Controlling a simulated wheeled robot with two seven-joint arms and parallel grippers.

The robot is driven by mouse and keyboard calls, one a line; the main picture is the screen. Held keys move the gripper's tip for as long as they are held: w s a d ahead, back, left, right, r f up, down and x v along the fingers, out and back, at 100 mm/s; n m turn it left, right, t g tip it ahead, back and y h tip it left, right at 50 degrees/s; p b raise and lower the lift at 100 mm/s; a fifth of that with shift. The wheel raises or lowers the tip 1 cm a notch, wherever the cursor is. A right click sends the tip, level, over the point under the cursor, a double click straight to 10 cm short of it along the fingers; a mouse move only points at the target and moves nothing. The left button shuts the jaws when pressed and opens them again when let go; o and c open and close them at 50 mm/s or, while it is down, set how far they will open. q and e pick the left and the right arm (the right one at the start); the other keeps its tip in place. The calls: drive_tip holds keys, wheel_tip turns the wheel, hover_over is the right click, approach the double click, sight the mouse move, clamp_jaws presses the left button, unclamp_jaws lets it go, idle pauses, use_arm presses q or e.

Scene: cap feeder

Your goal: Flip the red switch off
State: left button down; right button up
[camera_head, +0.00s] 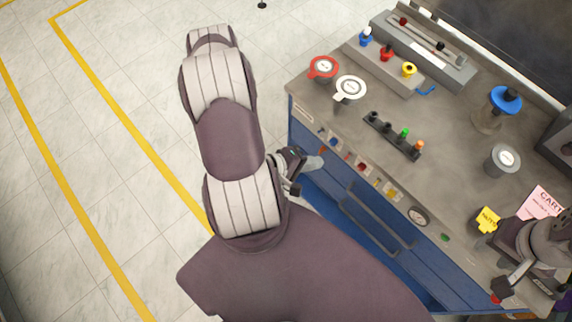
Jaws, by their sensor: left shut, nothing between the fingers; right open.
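The red switch (362,166) is a small red piece in a row of small coloured switches along the bench's front panel. It is too small to tell which way it is set. My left gripper (296,180) is shut and empty beside the bench's left front corner, to the left of the red switch and apart from it. My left arm hides part of it. My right gripper (517,284) is open and empty over the bench's front edge at the bottom right, well away from the switch.
The grey bench top (455,185) holds a red-ringed lid (323,67), a white-ringed lid (349,88), a black rack (392,136) with coloured pegs, and a blue-topped container (505,100). Blue drawers with dark handles (375,222) are below. A gauge (418,215) sits right of the switches.

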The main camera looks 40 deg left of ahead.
use_arm(q)
drive_tip(key=v, duration=0.3)
drive_tip(key=f+v, duration=0.1)
drive_tip(key=v, duration=0.1)
drive_tip(key=shift+s+a+r+b, duration=0.15)
drive_tip(key=shift+s+b, duration=0.15)
drive_tip(key=shift+s, duration=0.25)
use_arm(e)
drive_tip(key=shift+w+d+f, duration=0.35)
drive_tip(key=shift+w+f, duration=0.35)
drive_tip(key=shift+s, duration=0.1)
